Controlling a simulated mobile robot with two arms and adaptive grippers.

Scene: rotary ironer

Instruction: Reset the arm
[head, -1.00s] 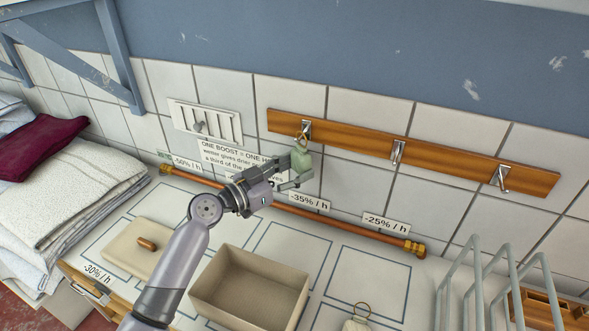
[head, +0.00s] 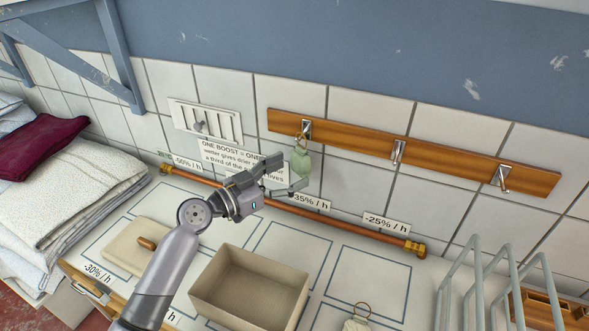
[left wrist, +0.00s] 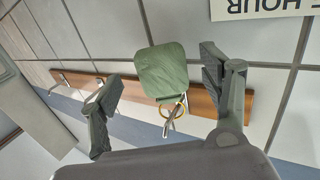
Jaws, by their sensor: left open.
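My left gripper (head: 280,176) is open and empty in front of the tiled wall, just left of and below a green pouch (head: 301,161). The pouch hangs by its ring from the left hook (head: 306,128) of the wooden hook rail (head: 350,141). In the left wrist view the pouch (left wrist: 163,75) shows between and beyond the two spread fingers (left wrist: 165,100), apart from them. Its brass ring (left wrist: 172,109) is on the hook. My right gripper is in neither view.
A beige open bin (head: 250,285) and a lidded box (head: 135,247) stand on the marked counter below. A copper pipe (head: 345,230) runs along the wall. Folded towels (head: 70,190) lie at left, a wire rack (head: 500,280) at right. Two hooks are empty.

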